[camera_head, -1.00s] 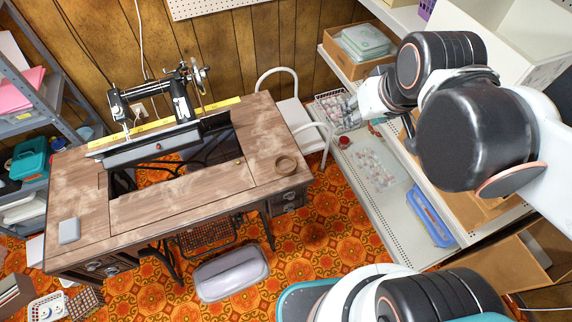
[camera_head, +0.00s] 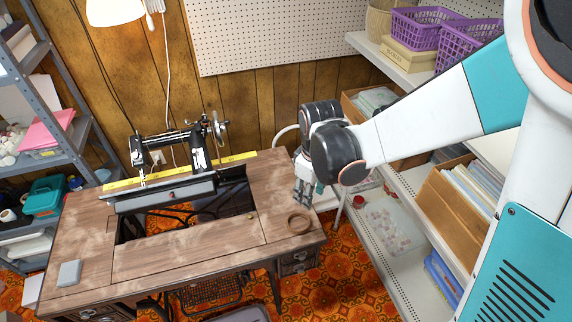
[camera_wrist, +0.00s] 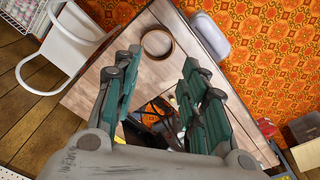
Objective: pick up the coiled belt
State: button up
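The coiled belt (camera_head: 299,223) is a brown ring lying flat on the right end of the wooden sewing table (camera_head: 180,258). It also shows in the wrist view (camera_wrist: 157,44), just beyond the fingertips. My gripper (camera_head: 304,196) hangs above the table's right end, slightly behind the belt in the head view. In the wrist view my gripper (camera_wrist: 162,72) has its green-padded fingers spread apart with nothing between them. The belt is apart from the fingers and fully visible.
The black sewing machine (camera_head: 180,150) stands behind the table opening, with a yellow ruler (camera_head: 120,183) along the back. A grey box (camera_head: 69,273) lies at the table's left. A white chair (camera_wrist: 62,45) and shelves (camera_head: 385,225) are close on the right.

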jog(key=a+f+n, duration=0.2)
jog(key=a+f, duration=0.1)
jog(key=f, duration=0.1)
jog(key=b, duration=0.4)
send_near(294, 227)
jog(key=shift+s+f+g, duration=0.4)
jog(key=shift+s+f, duration=0.4)
jog(key=shift+f, duration=0.1)
notch_tip(294, 227, down, 5)
jog(key=shift+w+a+f+b, duration=0.1)
jog(key=shift+w+b, duration=0.1)
jog(key=shift+b, duration=1)
grip_shut()
